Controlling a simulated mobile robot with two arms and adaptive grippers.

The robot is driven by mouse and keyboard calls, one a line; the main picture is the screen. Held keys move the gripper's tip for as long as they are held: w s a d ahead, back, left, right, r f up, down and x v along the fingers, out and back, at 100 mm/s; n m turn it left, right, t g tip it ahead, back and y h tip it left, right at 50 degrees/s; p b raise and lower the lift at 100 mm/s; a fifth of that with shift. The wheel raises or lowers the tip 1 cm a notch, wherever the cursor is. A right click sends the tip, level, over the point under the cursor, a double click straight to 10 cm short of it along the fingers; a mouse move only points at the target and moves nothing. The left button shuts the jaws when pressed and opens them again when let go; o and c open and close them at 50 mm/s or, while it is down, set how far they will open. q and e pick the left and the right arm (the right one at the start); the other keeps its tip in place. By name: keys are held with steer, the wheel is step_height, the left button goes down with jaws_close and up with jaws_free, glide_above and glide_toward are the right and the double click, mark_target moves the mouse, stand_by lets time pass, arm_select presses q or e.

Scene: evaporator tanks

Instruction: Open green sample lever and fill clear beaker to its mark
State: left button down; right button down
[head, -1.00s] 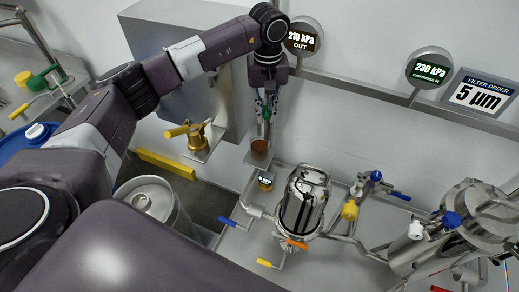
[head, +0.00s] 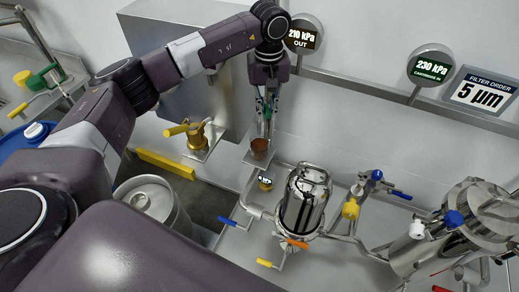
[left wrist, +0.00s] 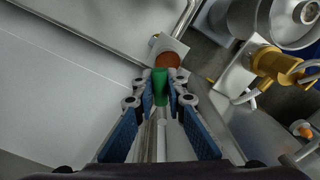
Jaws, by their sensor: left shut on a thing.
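My left gripper (head: 265,112) reaches down beside the wall and is shut on the green sample lever (left wrist: 160,87), which lies between its fingers in the left wrist view. Just below the fingers in the head view, the clear beaker (head: 259,148) stands on a small metal shelf and holds reddish-brown liquid. The beaker also shows beyond the lever in the left wrist view (left wrist: 168,61). Its mark and the exact liquid level are too small to tell. The sample outlet is mostly hidden by the gripper. My right gripper is not in view.
A brass valve with a yellow handle (head: 196,135) stands left of the beaker. A shiny steel filter housing (head: 303,200) is close on the right, with blue-handled (head: 233,222) and orange-handled valves around it. A small display (head: 265,183) sits under the shelf. A steel keg (head: 150,200) is lower left.

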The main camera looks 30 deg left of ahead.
arm_select(q)
steer(key=shift+s+a+m+b, duration=0.15)
steer(key=shift+a+m+b, duration=0.25)
steer(key=shift+m, duration=0.65)
steer(key=shift+s+a+m+b, duration=0.2)
steer(key=shift+a+m, duration=0.25)
steer(key=shift+m, duration=0.65)
steer(key=shift+s+a+m+b, duration=0.1)
steer(key=shift+a+m+b, duration=0.35)
steer(key=shift+m, duration=0.6)
steer(key=c, duration=1.9)
jaws_free()
